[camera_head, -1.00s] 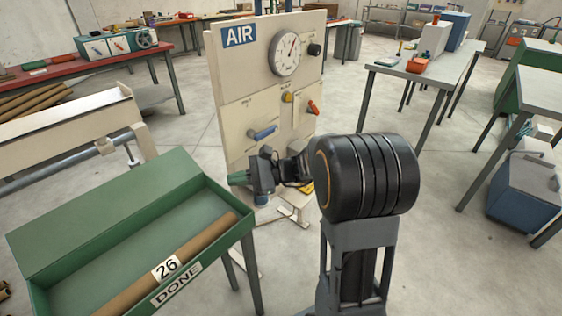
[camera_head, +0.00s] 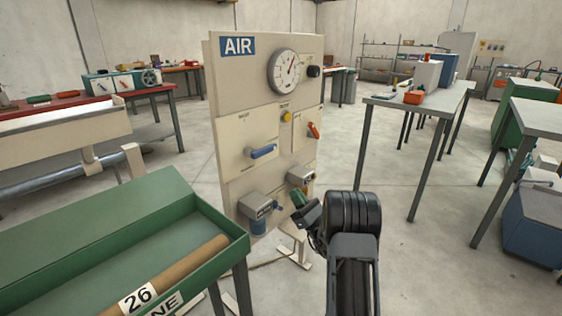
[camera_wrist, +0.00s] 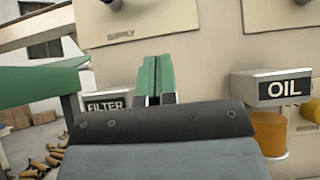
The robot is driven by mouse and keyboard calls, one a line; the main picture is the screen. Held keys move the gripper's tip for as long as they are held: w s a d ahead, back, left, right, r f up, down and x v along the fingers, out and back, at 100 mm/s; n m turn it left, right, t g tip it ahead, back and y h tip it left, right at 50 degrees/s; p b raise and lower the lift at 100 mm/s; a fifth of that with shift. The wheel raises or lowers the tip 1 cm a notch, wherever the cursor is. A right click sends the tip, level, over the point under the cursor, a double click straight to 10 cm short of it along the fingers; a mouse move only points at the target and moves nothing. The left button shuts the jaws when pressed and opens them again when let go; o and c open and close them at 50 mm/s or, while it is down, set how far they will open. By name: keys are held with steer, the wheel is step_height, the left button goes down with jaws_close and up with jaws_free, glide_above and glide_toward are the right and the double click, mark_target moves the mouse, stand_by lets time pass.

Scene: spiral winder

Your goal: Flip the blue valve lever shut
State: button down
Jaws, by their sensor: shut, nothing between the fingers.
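The blue valve lever (camera_head: 263,152) sits on the left plate of the beige AIR board (camera_head: 240,85). It lies near horizontal, its right end slightly higher. My gripper (camera_head: 297,198) is below and to the right of the lever, in front of the lower board and apart from the lever. In the wrist view its two green fingers (camera_wrist: 155,77) are pressed together with nothing between them. They point at the board below the plate marked SUPPLY (camera_wrist: 120,35). A small part of a fitting shows at that view's top edge; most of it is cut off.
An orange lever (camera_head: 313,130), a yellow knob (camera_head: 286,116) and a gauge (camera_head: 284,71) are on the board. The filter (camera_head: 258,206) and the oil unit (camera_wrist: 270,88) stick out below. A green tray (camera_head: 130,215) stands at left front.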

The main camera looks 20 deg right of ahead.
mark_target(265, 151)
steer(key=s+r+b+x, duration=0.2)
steer(key=x, duration=1)
steer(key=shift+w+d+r, duration=0.25)
steer(key=shift+w+r, duration=0.05)
steer(key=shift+r, duration=0.05)
steer(key=shift+d, duration=0.15)
steer(key=shift+n+y, duration=0.4)
steer(key=shift+n, duration=0.1)
